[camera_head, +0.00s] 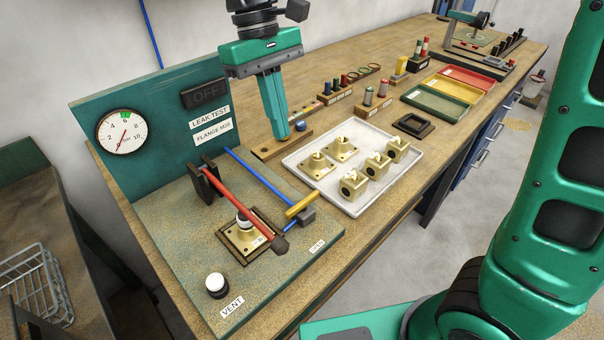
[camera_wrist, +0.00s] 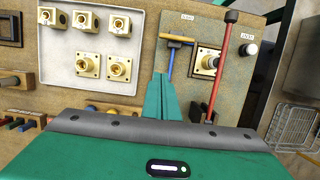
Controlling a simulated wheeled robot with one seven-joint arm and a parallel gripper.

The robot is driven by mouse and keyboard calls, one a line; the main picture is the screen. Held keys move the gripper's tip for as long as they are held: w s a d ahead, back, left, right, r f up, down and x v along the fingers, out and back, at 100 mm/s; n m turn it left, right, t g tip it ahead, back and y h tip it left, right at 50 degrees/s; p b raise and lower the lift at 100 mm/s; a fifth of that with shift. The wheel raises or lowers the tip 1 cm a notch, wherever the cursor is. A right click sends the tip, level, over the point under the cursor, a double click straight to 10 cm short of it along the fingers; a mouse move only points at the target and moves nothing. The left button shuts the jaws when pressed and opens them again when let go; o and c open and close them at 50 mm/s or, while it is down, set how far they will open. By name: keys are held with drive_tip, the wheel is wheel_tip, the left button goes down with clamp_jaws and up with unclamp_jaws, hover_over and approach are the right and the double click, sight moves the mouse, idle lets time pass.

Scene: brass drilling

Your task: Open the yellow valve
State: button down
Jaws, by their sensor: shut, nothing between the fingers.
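The yellow valve handle (camera_head: 302,204) sits on a grey valve body on the blue line, at the right edge of the leak test board (camera_head: 180,247). In the wrist view the yellow handle (camera_wrist: 180,38) shows past my fingertips, across the blue line. My gripper (camera_head: 281,136) is shut and empty, pointing down behind the valve and above the bench. In the wrist view its closed fingers (camera_wrist: 159,80) point toward the blue line and the handle, apart from the handle as far as I can tell.
A red lever (camera_head: 243,203) reaches over a brass flange (camera_head: 243,238) on the board. A white tray (camera_head: 355,211) with several brass parts lies right of the valve. A gauge (camera_head: 122,131) and a dark OFF display (camera_head: 204,94) are on the back panel. A vent button (camera_head: 216,284) is at the front.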

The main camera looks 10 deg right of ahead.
sight(303, 205)
drive_tip(key=shift+d+f, duration=0.1)
drive_tip(key=x, duration=1)
drive_tip(key=shift+s+d, duration=0.1)
drive_tip(key=shift+s, duration=0.05)
drive_tip(key=shift+s+d, duration=0.65)
drive_tip(key=shift+s, duration=0.35)
drive_tip(key=shift+s+d, duration=0.35)
drive_tip(key=shift+s, duration=0.15)
drive_tip(key=shift+a, duration=0.15)
